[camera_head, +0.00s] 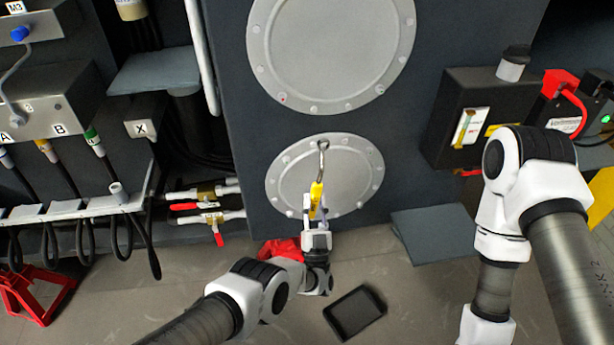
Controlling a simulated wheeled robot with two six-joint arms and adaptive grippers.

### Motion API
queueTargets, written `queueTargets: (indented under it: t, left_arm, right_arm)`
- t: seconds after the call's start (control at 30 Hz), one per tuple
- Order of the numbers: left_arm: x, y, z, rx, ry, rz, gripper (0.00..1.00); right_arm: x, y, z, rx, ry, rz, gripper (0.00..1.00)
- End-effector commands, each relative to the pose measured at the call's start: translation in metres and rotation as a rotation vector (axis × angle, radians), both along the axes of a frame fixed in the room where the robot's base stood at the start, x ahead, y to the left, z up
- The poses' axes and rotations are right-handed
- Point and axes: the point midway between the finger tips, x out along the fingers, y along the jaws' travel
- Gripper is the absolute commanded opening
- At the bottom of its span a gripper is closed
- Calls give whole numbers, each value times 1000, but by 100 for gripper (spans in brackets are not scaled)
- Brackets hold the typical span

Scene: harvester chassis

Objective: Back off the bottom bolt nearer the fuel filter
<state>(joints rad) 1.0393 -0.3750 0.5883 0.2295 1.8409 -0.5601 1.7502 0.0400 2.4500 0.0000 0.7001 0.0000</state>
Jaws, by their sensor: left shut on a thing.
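A small round grey cover (282,182) with bolts around its rim is on the dark chassis wall, below a larger round cover (330,50). My left gripper (315,215) is shut on a wrench (317,192) with a yellow grip and a metal shaft. The wrench points up across the small cover, and its ring end is near the cover's upper middle. I cannot tell whether it touches a bolt. The gripper and wrench hide part of the cover's lower rim. A dark cylinder (186,108) under a grey bracket at left may be the fuel filter. My right gripper is out of view.
Red-handled valves (200,206) stick out left of the small cover. A black box (460,110) stands at right, with a grey plate (435,235) below it. A dark tray (355,312) lies on the floor. A red object (280,250) sits behind my left arm.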

Motion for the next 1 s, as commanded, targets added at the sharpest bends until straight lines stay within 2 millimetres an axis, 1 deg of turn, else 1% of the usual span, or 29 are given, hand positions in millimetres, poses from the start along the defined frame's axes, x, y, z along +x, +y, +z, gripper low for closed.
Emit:
queueTargets:
  t: [0.03, 0.1, 0.17, 0.23, 0.37, 0.43, 0.47, 0.5, 0.57, 0.6, 0.67, 0.7, 0.73, 0.8, 0.83, 0.9, 1.0]
  left_arm:
    - [-2, 8, -17, 46, 12, -11, 0]
    - [-3, 18, -27, 102, 24, -32, 0]
    - [-4, 28, -32, 137, 32, -45, 0]
    - [-4, 39, -35, 175, 39, -57, 0]
    - [-5, 67, -35, 251, 54, -75, 0]
    - [-5, 86, -30, 299, 63, -82, 0]
    - [-1, 98, -27, 329, 71, -85, 0]
    - [4, 112, -18, 371, 86, -87, 0]
    - [7, 131, 0, 428, 109, -89, 0]
    - [7, 144, 14, 465, 121, -84, 0]
    - [5, 162, 37, 515, 133, -61, 0]
    - [4, 173, 53, 543, 136, -34, 0]
    - [3, 179, 64, 562, 136, -14, 0]
    - [10, 188, 87, 603, 150, 8, 0]
    - [13, 190, 94, 620, 158, 12, 0]
    - [15, 192, 104, 656, 172, 17, 0]
    - [17, 191, 109, 696, 184, 15, 0]
  right_arm:
    - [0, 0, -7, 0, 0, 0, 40]
    - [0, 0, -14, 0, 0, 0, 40]
    - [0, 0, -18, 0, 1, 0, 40]
    - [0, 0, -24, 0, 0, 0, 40]
    - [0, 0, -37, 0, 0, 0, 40]
    - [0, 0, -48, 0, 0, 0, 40]
    - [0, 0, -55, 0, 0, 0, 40]
    - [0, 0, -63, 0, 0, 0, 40]
    - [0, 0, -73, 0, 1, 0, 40]
    - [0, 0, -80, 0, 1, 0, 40]
    - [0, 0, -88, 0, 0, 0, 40]
    - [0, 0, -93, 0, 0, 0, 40]
    - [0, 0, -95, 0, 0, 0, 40]
    - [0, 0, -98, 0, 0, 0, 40]
    - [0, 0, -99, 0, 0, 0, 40]
    - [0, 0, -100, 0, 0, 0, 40]
    - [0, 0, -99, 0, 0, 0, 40]
